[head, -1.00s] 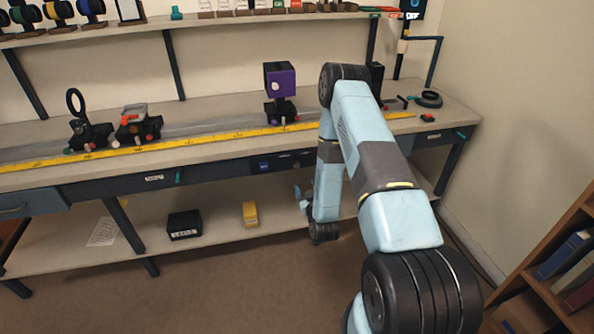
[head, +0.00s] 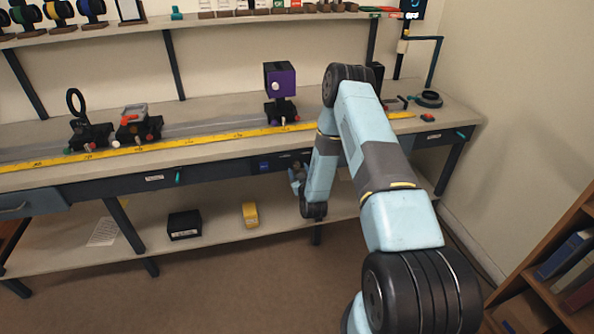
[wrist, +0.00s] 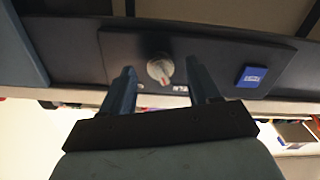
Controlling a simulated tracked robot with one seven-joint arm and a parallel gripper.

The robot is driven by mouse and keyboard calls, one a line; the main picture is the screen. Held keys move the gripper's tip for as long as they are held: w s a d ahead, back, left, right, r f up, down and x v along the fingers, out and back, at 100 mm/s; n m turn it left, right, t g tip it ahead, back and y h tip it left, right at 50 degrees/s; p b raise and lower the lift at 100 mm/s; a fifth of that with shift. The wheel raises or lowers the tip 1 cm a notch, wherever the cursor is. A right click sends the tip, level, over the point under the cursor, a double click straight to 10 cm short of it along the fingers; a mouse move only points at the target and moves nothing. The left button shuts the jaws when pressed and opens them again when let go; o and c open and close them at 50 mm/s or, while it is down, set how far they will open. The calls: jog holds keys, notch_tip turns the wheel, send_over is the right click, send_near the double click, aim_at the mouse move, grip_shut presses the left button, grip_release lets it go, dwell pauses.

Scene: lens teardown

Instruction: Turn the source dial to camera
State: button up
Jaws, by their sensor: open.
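The source dial (wrist: 160,70) is a small round knob, pale with a reddish mark, on a dark panel (wrist: 215,52). In the wrist view it shows between the two fingers of my gripper (wrist: 161,66), which are open and apart from it on both sides. I cannot tell how far the fingers reach around it. Small white lettering by the dial is too blurred to read. In the head view my gripper (head: 297,178) is in front of the bench's front edge, by the panel (head: 287,160), and my arm hides part of that area.
A blue square (wrist: 252,76) with white lettering sits beside the dial on the panel. Above, the bench top (head: 215,112) carries a yellow ruler (head: 200,140) and a purple block on a mount (head: 280,80). A lower shelf holds a black box (head: 184,224) and a yellow object (head: 250,214).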

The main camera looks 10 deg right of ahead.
jog(key=shift+w, duration=0.85)
